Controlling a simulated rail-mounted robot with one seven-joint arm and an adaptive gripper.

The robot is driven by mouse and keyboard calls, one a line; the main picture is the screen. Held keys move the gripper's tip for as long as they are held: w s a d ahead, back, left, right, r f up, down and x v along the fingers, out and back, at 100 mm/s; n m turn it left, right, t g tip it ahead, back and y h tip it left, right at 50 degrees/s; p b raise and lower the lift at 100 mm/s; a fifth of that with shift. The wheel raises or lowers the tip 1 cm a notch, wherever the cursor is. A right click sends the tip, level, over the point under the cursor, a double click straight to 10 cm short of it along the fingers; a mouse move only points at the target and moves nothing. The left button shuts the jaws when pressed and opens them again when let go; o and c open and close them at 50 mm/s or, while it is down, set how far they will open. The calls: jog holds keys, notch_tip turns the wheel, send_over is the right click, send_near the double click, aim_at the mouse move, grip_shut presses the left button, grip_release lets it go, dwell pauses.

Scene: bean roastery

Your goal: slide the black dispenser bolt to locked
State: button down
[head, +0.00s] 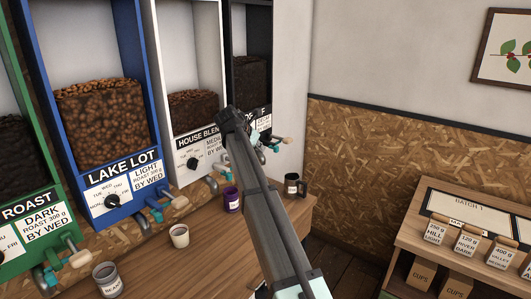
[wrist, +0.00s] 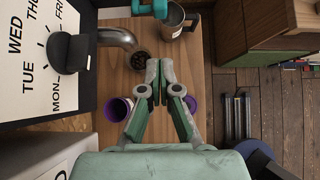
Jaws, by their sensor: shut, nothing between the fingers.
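The black dispenser (head: 251,82) stands at the right end of the dispenser row in the head view, dark beans inside. Teal fittings with a light knob (head: 287,141) show low on its right side, partly behind my arm. In the wrist view a teal fitting (wrist: 150,9) is cut off at the top edge, beside a curved metal spout (wrist: 116,37) and a dark dial knob (wrist: 68,53). My gripper (wrist: 158,76) is shut and empty, just below and apart from the teal fitting in the picture. My arm hides its fingers in the head view. The bolt's position cannot be told.
A purple mug (head: 231,198), a black mug (head: 294,186), a white mug (head: 180,236) and a grey mug (head: 106,276) stand on the wooden counter (head: 213,256). The blue dispenser (head: 46,100) is further left. A shelf unit with bags (head: 467,243) stands at right.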

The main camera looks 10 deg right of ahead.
jog(key=shift+b+v, duration=0.5)
jog(key=shift+v, duration=2.25)
jog(key=shift+r, duration=0.1)
